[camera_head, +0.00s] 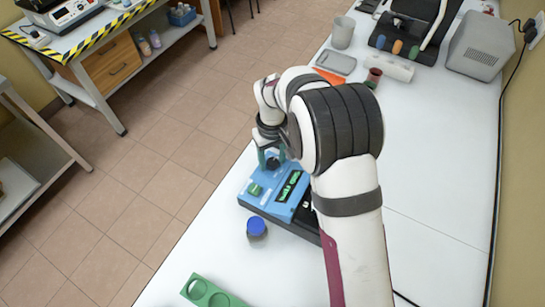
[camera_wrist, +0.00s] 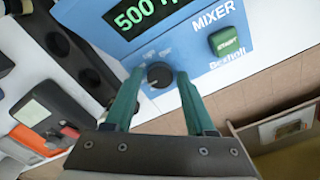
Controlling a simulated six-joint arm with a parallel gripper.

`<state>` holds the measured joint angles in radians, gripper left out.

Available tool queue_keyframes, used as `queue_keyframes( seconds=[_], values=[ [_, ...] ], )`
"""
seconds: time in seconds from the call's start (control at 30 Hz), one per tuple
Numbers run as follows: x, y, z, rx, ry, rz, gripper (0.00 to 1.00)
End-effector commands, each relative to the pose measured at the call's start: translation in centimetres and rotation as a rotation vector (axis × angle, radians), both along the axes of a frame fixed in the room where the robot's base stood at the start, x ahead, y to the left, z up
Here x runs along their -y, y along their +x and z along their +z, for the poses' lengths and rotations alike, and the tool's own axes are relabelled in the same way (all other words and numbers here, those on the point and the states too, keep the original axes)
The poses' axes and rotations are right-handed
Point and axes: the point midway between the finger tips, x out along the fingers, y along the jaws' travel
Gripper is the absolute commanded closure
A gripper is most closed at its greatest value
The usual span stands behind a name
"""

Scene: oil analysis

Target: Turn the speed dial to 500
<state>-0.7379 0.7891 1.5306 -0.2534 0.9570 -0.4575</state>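The blue mixer (camera_head: 257,205) stands on the white bench, with its green display (camera_head: 289,186) and green button (camera_head: 255,190) on top. In the wrist view the display (camera_wrist: 140,14) reads 500, with the following text cut off by the frame edge. The black round speed dial (camera_wrist: 159,75) has a light pointer mark. My gripper (camera_wrist: 161,74) has its two green fingers on either side of the dial, with a narrow gap showing on each side. The green START button (camera_wrist: 226,42) is to the right. In the head view my gripper (camera_head: 270,160) is at the mixer's far side and the dial is hidden.
A blue-capped container (camera_head: 256,226) stands in front of the mixer, and a green holder (camera_head: 210,293) lies at the near bench edge. A grey mug (camera_head: 342,32), grey tray (camera_head: 336,62) and grey box (camera_head: 480,45) are farther back. The right bench surface is clear.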

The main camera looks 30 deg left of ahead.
Motion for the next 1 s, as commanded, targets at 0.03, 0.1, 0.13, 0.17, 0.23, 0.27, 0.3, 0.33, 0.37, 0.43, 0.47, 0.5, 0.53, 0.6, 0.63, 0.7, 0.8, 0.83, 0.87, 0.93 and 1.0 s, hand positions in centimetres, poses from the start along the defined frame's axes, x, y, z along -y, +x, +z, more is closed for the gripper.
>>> queue_keyframes(
  seconds=[0.03, 0.1, 0.13, 0.17, 0.23, 0.27, 0.3, 0.33, 0.37, 0.43, 0.47, 0.5, 0.53, 0.6, 0.63, 0.7, 0.8, 0.83, 0.87, 0.93, 1.0],
  values=[
    [0.0, 0.0, 0.0, 0.000, 0.000, 0.000, 0.34],
    [0.0, 0.0, 0.0, -0.001, -0.001, 0.000, 0.31],
    [0.0, 0.0, 0.0, -0.001, -0.001, 0.000, 0.31],
    [0.0, 0.0, -0.1, -0.001, -0.001, 0.000, 0.31],
    [0.0, 0.0, -0.1, -0.001, -0.001, 0.001, 0.31],
    [0.0, 0.0, -0.1, -0.001, -0.001, 0.001, 0.31],
    [0.0, 0.0, -0.1, -0.001, -0.001, 0.001, 0.31],
    [0.0, 0.0, 0.0, -0.001, -0.001, 0.001, 0.31],
    [0.0, 0.0, 0.1, -0.001, -0.001, 0.001, 0.31],
    [0.0, 0.0, 0.8, 0.001, 0.001, 0.000, 0.31],
    [0.0, 0.0, 1.3, 0.001, 0.002, 0.000, 0.31],
    [0.0, 0.1, 2.1, 0.002, 0.002, 0.000, 0.31],
    [0.0, 0.1, 2.9, 0.003, 0.003, 0.001, 0.31],
    [-0.1, 0.1, 5.0, 0.004, 0.003, 0.000, 0.31],
    [-0.1, 0.0, 6.0, 0.004, 0.003, 0.000, 0.31],
    [-0.1, 0.1, 8.4, 0.004, 0.004, 0.000, 0.31],
    [0.0, 0.0, 11.4, 0.002, 0.003, 0.000, 0.31],
    [0.0, 0.1, 12.1, 0.003, 0.003, 0.001, 0.31],
    [0.0, 0.0, 12.8, 0.003, 0.002, 0.000, 0.31],
    [0.0, 0.0, 14.2, 0.002, 0.001, 0.001, 0.31],
    [0.0, 0.0, 15.1, 0.001, 0.000, 0.000, 0.31]
  ],
)
